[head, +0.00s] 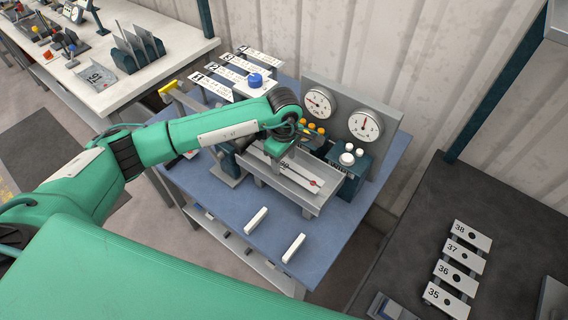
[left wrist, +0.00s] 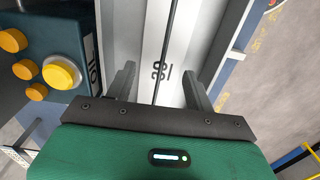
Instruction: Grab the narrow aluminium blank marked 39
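A pale metal strip (head: 300,178) lies lengthwise in a grey trough of the bender (head: 318,200); a small number on it looks like 39, partly covered by my gripper. In the left wrist view the strip (left wrist: 182,55) runs away from the gripper, its number rotated and crossed by a thin dark line, so I cannot read it surely. My left gripper (left wrist: 158,82) is open, with one finger at each side of the strip and nothing clamped. In the head view the left gripper (head: 284,150) is over the trough, its fingertips mostly hidden. My right gripper is not in view.
Two dial gauges (head: 342,112) stand behind the trough. A button box with orange buttons (left wrist: 45,65) is close beside the gripper. Blanks marked 35 to 38 (head: 456,270) lie on the dark right-hand table. Two white bars (head: 256,220) lie at the blue table's front.

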